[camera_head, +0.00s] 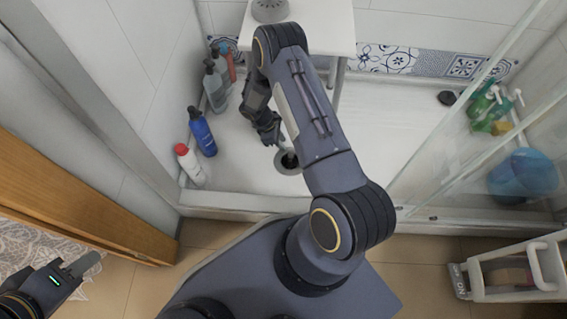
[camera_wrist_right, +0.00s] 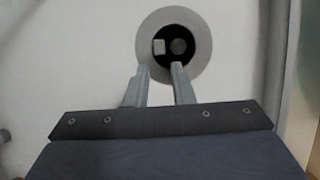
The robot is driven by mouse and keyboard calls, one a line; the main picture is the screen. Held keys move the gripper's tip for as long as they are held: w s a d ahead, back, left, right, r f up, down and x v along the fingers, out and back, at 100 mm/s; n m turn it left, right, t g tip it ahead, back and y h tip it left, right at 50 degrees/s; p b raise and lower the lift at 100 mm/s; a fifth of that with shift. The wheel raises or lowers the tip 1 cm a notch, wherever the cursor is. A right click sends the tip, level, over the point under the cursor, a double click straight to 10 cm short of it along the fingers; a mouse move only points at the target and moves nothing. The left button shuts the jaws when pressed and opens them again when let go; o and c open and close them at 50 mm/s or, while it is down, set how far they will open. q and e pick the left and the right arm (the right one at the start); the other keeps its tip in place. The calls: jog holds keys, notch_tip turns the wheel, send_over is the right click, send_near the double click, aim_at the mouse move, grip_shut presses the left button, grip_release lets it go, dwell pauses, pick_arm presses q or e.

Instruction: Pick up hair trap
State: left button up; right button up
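A round drain (camera_head: 288,162) with a grey ring sits in the white shower floor. In the right wrist view the drain ring (camera_wrist_right: 203,43) surrounds a dark hole. A small pale square piece (camera_wrist_right: 158,47) and a dark round piece (camera_wrist_right: 179,46) show inside; I cannot tell which is the hair trap. My right gripper (camera_head: 278,143) reaches down at the drain. In its wrist view the right gripper (camera_wrist_right: 160,67) has its two fingers apart with nothing between them, tips at the ring's near edge. My left gripper (camera_head: 78,268) is at lower left, far from the drain, its opening unclear.
A white table (camera_head: 325,28) stands behind my right arm. A blue bottle (camera_head: 202,132), a red-capped white bottle (camera_head: 190,165) and grey bottles (camera_head: 215,88) line the left wall. A dark round object (camera_head: 446,97) lies at back right. A glass panel (camera_head: 470,110) and blue bucket (camera_head: 524,174) are right.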

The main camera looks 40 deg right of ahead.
aim_at(290, 152)
jog(key=shift+b+x, duration=0.3)
jog(key=shift+x, duration=0.7)
jog(key=b+x, duration=0.2)
jog(key=x, duration=0.2)
jog(key=shift+s+d+f+b, duration=0.1)
jog(key=shift+d+f+b, duration=0.2)
jog(key=shift+b, duration=0.1)
jog(key=shift+r, duration=0.1)
grip_shut()
